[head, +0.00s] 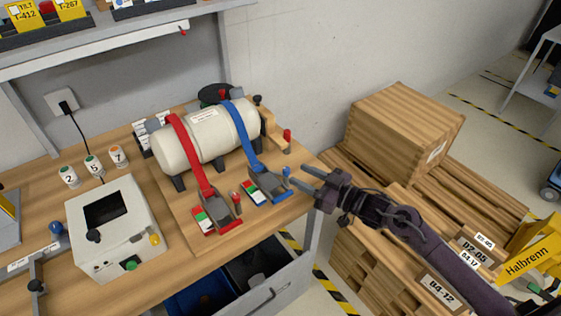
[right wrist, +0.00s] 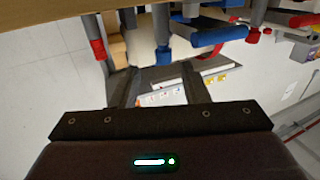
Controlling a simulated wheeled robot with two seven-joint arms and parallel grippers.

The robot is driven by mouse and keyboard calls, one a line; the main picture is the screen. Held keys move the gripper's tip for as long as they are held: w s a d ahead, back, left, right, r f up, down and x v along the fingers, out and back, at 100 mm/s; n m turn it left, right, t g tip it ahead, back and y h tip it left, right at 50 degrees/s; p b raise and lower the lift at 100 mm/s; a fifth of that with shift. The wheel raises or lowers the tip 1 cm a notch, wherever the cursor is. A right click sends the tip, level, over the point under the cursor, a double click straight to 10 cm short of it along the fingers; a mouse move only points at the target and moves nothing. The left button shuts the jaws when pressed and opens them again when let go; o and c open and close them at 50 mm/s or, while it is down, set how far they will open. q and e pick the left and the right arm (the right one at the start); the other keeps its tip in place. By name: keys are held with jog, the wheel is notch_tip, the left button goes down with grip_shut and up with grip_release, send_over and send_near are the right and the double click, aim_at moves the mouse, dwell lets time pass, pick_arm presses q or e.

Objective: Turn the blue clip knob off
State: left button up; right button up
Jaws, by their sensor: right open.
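The blue clip (head: 266,186) sits on the wooden board at the lower end of a blue strap that runs over a cream cylinder. Its small blue knob (head: 287,171) stands upright at its right end; beside it is a plate with green, white and red fields. My right gripper (head: 302,178) reaches in from the right, open and empty, with its fingertips just right of the knob. In the right wrist view the blue knob (right wrist: 163,56) shows just past the fingertips, roughly between them, apparently untouched. My left gripper is out of view.
A red clip (head: 217,214) with its own knob (head: 236,198) stands left of the blue one. A red-topped post (head: 287,138) stands behind. The cream cylinder (head: 205,135) lies farther back. An open drawer (head: 285,284) is below; wooden crates (head: 405,125) stand right.

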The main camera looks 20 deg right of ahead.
jog(key=shift+w+a+r, duration=0.1)
jog(key=shift+w+a, duration=0.1)
jog(key=shift+w, duration=0.05)
jog(key=p+x, duration=0.1)
jog(key=x, duration=0.5)
jog(key=shift+s+a+r+p, duration=0.15)
jog(key=shift+p, duration=0.15)
jog(key=shift+w+a, duration=0.2)
jog(key=shift+w, duration=0.05)
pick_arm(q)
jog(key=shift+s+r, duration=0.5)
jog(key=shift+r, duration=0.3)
pick_arm(e)
jog(key=shift+a, duration=0.15)
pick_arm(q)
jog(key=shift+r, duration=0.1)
pick_arm(e)
grip_shut()
